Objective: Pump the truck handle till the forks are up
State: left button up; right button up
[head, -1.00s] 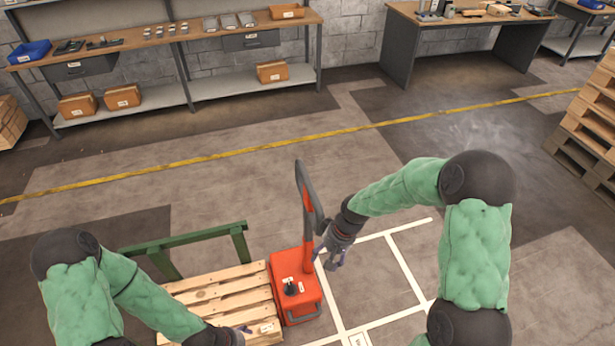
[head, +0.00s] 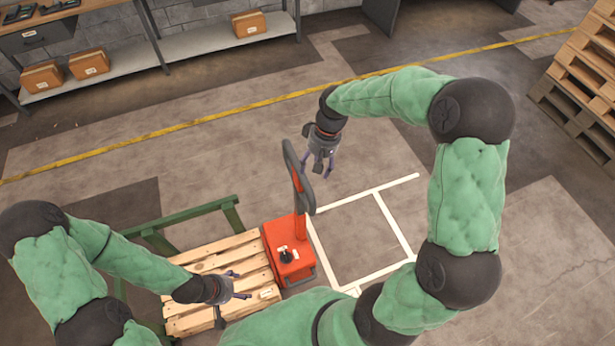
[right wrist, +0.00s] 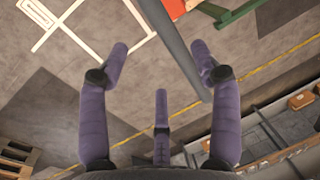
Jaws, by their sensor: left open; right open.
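The orange-red pallet truck (head: 283,262) stands at the pallet's right end, its handle (head: 299,190) upright with a dark grey loop on top. Its forks are hidden. My right gripper (head: 317,172) is open beside the loop's upper right, fingers pointing down. In the right wrist view a dark grey bar (right wrist: 172,38), seemingly part of the loop, crosses between the spread purple fingers (right wrist: 159,48); I cannot tell if they touch it. My left gripper (head: 243,283) is open and empty over the wooden pallet (head: 217,258).
A green rail (head: 190,215) runs behind the pallet. White floor lines (head: 362,196) lie right of the truck. A yellow line (head: 240,105) crosses the floor. A shelf bench (head: 150,58) stands at the back, and stacked pallets (head: 580,85) at the right. The floor behind the truck is clear.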

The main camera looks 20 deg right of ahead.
aim_at(309, 184)
jog(key=f, duration=0.3)
jog(key=a+f, duration=0.1)
jog(key=f, duration=0.5)
jog(key=shift+w+a, duration=0.1)
jog(key=shift+a, duration=0.3)
jog(key=c, duration=1.1)
